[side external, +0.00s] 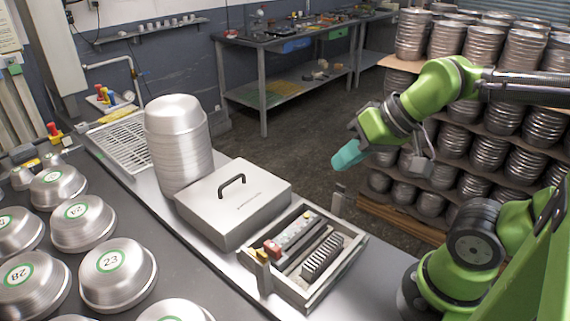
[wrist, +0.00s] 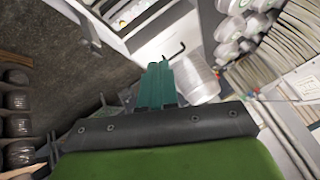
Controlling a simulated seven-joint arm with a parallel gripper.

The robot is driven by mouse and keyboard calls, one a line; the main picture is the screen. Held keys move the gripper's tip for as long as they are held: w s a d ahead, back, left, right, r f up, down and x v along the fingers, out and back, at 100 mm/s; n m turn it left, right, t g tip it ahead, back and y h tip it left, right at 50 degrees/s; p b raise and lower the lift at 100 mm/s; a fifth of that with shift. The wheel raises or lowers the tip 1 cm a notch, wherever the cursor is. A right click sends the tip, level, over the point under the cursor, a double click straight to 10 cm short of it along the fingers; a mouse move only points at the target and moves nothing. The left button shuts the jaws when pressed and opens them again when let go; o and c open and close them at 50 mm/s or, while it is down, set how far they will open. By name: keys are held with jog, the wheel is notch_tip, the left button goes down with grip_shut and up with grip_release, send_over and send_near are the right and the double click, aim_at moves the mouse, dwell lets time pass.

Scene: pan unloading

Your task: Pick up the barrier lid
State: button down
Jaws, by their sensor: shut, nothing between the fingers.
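The barrier lid (side external: 262,186) appears to be the flat light-grey metal top of a square box, with a black arched handle (side external: 232,181). The handle also shows in the wrist view (wrist: 176,50), just beyond my fingertips. My gripper (side external: 346,158) has teal fingers, pressed together and empty. It hangs in the air to the right of the lid and higher than it, well apart from the handle. In the wrist view the closed fingers (wrist: 160,70) cover part of the scene beyond them.
Numbered pans (side external: 118,277) fill the left table. Pan racks (side external: 485,50) stand behind my arm.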

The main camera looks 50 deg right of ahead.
jog(key=c, duration=1.1)
grip_release()
